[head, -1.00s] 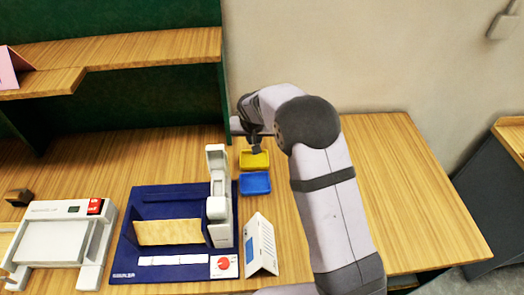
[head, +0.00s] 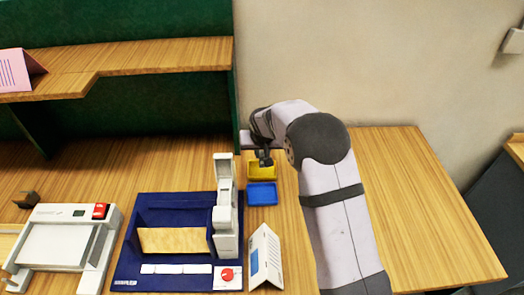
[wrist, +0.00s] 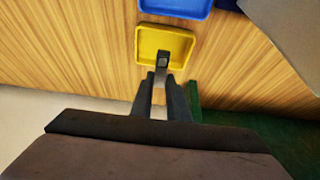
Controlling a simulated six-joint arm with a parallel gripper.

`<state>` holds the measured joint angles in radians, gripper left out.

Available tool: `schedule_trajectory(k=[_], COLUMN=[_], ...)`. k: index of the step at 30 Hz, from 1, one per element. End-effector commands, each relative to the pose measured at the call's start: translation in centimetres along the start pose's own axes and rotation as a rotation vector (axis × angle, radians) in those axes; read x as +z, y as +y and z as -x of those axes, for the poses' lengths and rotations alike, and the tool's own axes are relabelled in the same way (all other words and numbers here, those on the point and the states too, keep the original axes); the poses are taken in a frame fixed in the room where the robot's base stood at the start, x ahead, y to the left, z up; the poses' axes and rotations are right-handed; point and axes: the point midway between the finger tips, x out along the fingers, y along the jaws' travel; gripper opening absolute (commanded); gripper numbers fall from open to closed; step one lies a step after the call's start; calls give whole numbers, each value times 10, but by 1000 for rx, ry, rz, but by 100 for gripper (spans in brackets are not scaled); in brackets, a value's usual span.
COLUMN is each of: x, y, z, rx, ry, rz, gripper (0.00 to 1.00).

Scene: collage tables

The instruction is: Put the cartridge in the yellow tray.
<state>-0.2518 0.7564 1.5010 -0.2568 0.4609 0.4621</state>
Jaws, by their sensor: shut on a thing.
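The yellow tray (head: 262,172) stands on the table behind the blue tray, and it also shows in the wrist view (wrist: 180,36). My gripper (head: 263,158) is over the yellow tray. In the wrist view my gripper (wrist: 162,82) is shut on the cartridge (wrist: 162,62), a small grey piece between the fingertips. The cartridge's tip overlaps the yellow tray in that view. I cannot tell whether it touches the tray floor. In the head view the cartridge is too small and dark to make out clearly.
The blue tray (head: 262,194) is just in front of the yellow tray. A white upright device (head: 226,205) on a navy base (head: 130,265) stands to the left. A folded card (head: 266,256) stands in front. The table at the right (head: 420,200) is clear.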

Motion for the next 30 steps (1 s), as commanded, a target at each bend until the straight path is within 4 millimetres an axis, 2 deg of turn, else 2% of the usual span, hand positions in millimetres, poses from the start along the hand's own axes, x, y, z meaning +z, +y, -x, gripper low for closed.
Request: schedule_trajectory(k=[12, 29, 30], x=[17, 20, 20], y=[0, 0, 0], z=[-34, -41, -41], rx=[0, 0, 0], ry=[0, 1, 1], rz=[-1, -1, -1], gripper=[4, 4, 22])
